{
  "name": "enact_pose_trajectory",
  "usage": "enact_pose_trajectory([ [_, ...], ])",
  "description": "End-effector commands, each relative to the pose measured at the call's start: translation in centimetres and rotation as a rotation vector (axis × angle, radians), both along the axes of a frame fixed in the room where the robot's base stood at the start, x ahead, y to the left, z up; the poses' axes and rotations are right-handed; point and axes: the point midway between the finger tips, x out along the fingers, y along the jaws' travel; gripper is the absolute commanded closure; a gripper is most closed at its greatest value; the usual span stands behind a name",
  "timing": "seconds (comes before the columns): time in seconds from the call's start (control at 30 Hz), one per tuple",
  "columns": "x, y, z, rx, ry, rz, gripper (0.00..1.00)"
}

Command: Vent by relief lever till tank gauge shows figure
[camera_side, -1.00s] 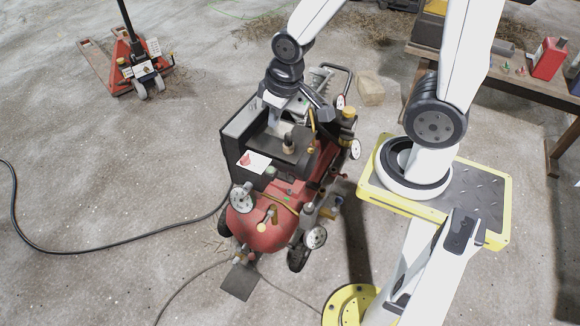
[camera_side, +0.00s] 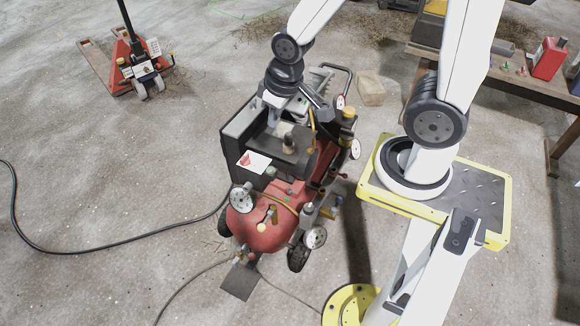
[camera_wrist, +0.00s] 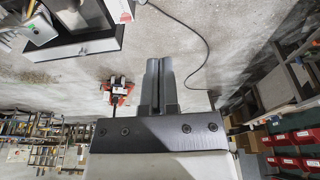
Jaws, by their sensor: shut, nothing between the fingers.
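The red tank (camera_side: 258,232) of a wheeled compressor stands in the middle of the side view. Several white-faced dials are on it, including one at the left of the tank (camera_side: 241,198) and one at the right (camera_side: 316,237). Their figures are too small to read. A small brass lever-like fitting (camera_side: 271,213) is on top of the tank; I cannot tell whether it is the relief lever. My gripper (camera_side: 273,118) is above the compressor's black housing, back from the tank's front end. In the wrist view my gripper (camera_wrist: 158,82) has its fingers together, with nothing between them.
The black housing (camera_side: 238,132) bears a white card (camera_side: 253,161) with a red mark. Hoses lie on the floor. A red pallet truck (camera_side: 140,68) stands at the back left, and a wooden bench (camera_side: 490,65) at the right. Open floor lies left of the compressor.

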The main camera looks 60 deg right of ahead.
Motion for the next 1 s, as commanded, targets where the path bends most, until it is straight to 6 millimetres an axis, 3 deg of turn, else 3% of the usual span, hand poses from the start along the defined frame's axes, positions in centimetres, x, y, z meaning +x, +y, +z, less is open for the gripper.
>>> enact_pose_trajectory([
  [0.57,0.5,0.3,-0.3,0.005,-0.006,0.001,1.00],
  [1.0,4.2,2.6,-3.8,0.036,-0.056,-0.004,1.00],
])
